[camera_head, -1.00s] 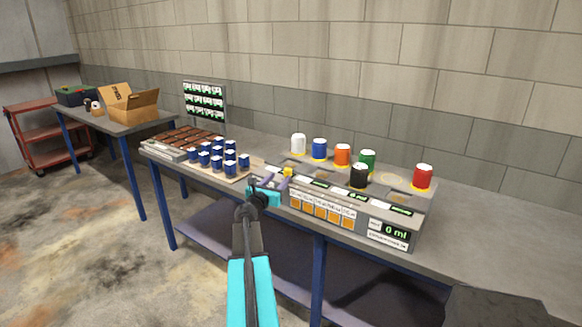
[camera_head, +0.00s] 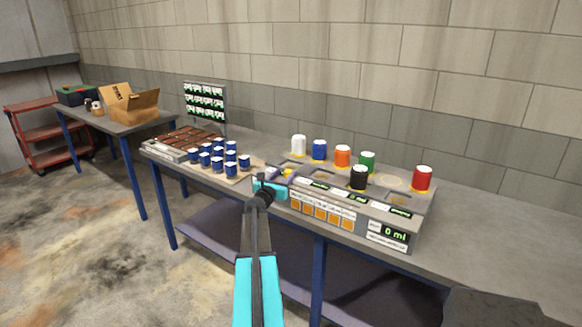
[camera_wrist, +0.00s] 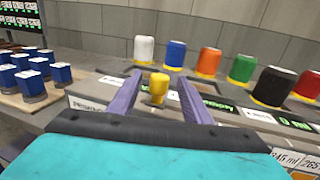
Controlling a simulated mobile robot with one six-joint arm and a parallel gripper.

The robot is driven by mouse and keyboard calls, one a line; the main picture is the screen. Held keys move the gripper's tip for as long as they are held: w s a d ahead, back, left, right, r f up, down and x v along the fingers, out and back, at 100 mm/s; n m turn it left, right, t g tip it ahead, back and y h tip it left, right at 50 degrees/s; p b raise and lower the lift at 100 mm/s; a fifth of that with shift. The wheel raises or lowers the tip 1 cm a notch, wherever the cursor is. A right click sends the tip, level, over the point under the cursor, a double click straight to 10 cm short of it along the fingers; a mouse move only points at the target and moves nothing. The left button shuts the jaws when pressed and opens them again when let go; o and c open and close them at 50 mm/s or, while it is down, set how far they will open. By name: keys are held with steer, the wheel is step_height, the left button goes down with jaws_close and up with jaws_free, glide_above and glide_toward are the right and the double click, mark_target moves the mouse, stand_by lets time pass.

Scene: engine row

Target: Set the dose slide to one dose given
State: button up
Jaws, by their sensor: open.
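A yellow knob (camera_wrist: 158,87), apparently the dose slide's handle, stands up at the left end of the grey dosing unit (camera_head: 372,242). It also shows in the head view (camera_head: 289,172). My gripper (camera_wrist: 160,84) is open, its two purple fingers pointing forward to the left and right of the knob. A gap shows on both sides, and I cannot tell whether the knob is fully between the fingertips. The unit's front display (camera_head: 394,234) reads 0 ml. The slide's lower part is hidden behind my gripper in the wrist view.
Several blue cans (camera_head: 218,164) stand on a board to the left. A brick wall rises behind the table.

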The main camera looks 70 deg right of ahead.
steer(key=shift+s+d+p, duration=0.15)
steer(key=shift+d+p, duration=1.05)
steer(key=shift+d, duration=2.8)
jaws_close()
